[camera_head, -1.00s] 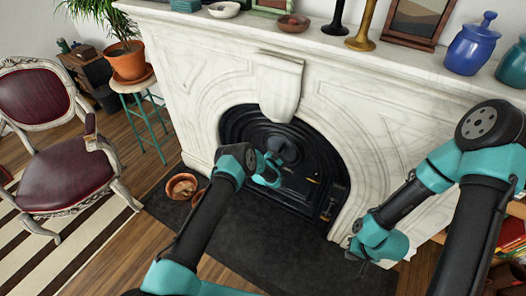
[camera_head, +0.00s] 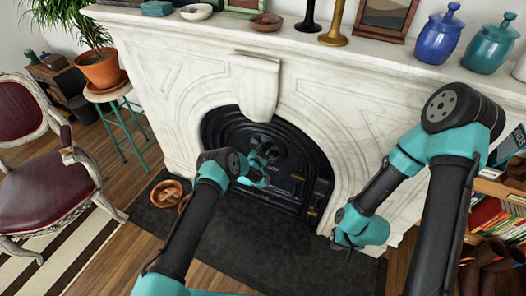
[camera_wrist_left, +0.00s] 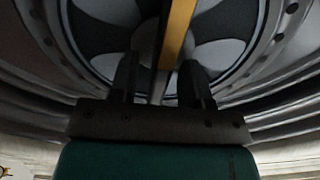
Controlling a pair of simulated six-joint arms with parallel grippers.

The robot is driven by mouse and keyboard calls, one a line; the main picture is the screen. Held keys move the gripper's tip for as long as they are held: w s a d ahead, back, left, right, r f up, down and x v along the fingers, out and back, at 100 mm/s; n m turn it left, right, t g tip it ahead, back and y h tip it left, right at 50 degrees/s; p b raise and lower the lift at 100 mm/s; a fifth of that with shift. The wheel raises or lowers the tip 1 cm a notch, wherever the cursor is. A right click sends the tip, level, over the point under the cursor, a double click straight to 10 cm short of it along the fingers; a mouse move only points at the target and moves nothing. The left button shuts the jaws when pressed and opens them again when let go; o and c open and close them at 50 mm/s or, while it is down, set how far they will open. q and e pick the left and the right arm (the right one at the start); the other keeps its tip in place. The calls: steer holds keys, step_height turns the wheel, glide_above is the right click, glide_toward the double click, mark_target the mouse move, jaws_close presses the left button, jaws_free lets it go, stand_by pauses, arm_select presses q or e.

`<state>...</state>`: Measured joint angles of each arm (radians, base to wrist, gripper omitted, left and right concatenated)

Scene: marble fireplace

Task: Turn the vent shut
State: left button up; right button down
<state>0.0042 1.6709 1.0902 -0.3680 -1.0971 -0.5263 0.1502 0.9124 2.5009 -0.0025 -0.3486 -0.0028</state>
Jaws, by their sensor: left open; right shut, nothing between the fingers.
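The round vent (camera_head: 262,141) is a dark disc on the black cast-iron fireplace front. In the left wrist view the vent (camera_wrist_left: 225,53) fills the upper part, with pale petal-shaped areas between dark ones. A brass-coloured bar (camera_wrist_left: 178,35) stands out across its middle. My left gripper (camera_head: 262,172) is at the front of the fireplace, just below the vent in the head view. Its two fingers (camera_wrist_left: 160,80) are open, with the bar's lower end between them in the picture; I cannot tell whether they touch it. My right gripper (camera_head: 346,250) is shut and empty, low before the right surround.
The white marble surround (camera_head: 180,80) frames the fireplace, and its mantel carries jars, candlesticks and a picture frame. A terracotta pot (camera_head: 167,192) stands on the dark hearth (camera_head: 250,245) at left. A bookshelf (camera_head: 490,215) is at right. The hearth's middle is clear.

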arm_select(q)
steer(key=v, duration=1.7)
steer(key=shift+s, duration=0.2)
steer(key=shift+a+r, duration=0.1)
steer(key=s+a+r+n+g, duration=0.3)
steer(key=s+g, duration=0.2)
steer(key=s, duration=0.6)
steer(key=s+a+r+n+g+y, duration=0.1)
steer(key=s+a+r+n+g, duration=0.2)
steer(key=s, duration=0.8)
steer(key=s+a+r+n+g+y, duration=0.1)
steer(key=s+a+r+n+g, duration=0.2)
steer(key=s+g, duration=0.5)
steer(key=s, duration=0.3)
steer(key=shift+n, duration=0.3)
